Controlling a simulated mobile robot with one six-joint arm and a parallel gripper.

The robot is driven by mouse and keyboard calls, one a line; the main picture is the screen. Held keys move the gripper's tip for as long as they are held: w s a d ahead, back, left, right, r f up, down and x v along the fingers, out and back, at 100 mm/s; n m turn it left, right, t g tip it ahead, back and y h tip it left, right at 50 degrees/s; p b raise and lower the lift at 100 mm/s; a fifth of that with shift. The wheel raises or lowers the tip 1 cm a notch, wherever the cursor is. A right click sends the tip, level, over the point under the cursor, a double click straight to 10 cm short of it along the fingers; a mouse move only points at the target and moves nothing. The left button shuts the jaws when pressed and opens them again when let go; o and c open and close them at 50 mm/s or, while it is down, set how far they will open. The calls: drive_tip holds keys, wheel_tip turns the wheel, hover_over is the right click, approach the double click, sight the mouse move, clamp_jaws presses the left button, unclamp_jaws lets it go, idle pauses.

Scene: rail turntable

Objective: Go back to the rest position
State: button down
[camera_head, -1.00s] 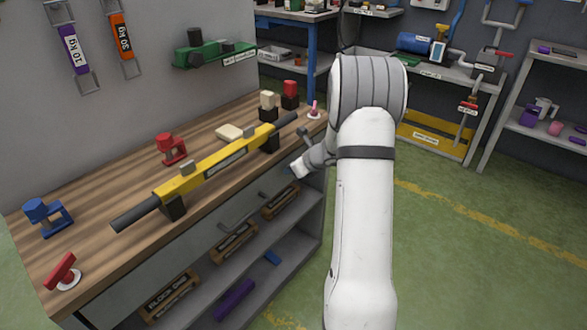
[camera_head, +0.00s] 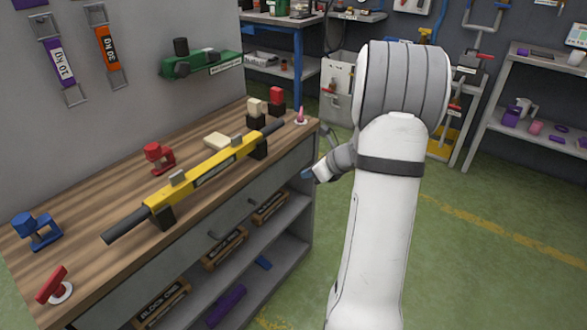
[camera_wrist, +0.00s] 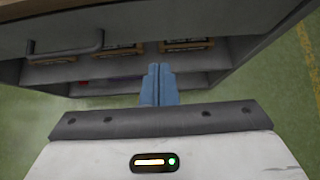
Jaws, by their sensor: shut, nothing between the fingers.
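My gripper (camera_head: 308,174) shows partly in the head view, beside the right front end of the wooden workbench (camera_head: 60,275), apart from it and below the level of its top. Much of it is hidden behind my own arm. In the wrist view my gripper's two blue fingers (camera_wrist: 159,70) are together with nothing between them. They point toward the open shelves under the bench.
The bench carries a yellow bar tool (camera_head: 205,172), a red clamp (camera_head: 158,157) and a blue clamp (camera_head: 37,231). A drawer handle (camera_wrist: 66,45) juts out from the bench front. A grey shelf rack (camera_head: 540,130) stands at the right. Green floor (camera_head: 480,270) is open between.

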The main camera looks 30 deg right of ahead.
drive_tip(key=s+a+r+n+g+p, duration=0.2)
drive_tip(key=s+a+r+n+p, duration=0.25)
drive_tip(key=a+r+n, duration=0.3)
drive_tip(key=s+a+r+n+g+p, duration=0.25)
drive_tip(key=s+a+r+n, duration=0.25)
drive_tip(key=a+r+n, duration=0.3)
drive_tip(key=s+a+r+n+h+p, duration=0.2)
drive_tip(key=s+r+n+p, duration=0.2)
drive_tip(key=s+n, duration=0.3)
drive_tip(key=s+a+r+n+g+h+p, duration=0.1)
drive_tip(key=s+a+r+n+h+p, duration=0.1)
drive_tip(key=s+r+n, duration=0.3)
drive_tip(key=s+a+n+p, duration=0.1)
drive_tip(key=s+n, duration=0.2)
drive_tip(key=s, duration=0.1)
drive_tip(key=shift+a+h+p, duration=0.3)
drive_tip(key=shift+a+p, duration=0.05)
drive_tip(key=shift+p, duration=0.05)
drive_tip(key=shift+a, duration=0.1)
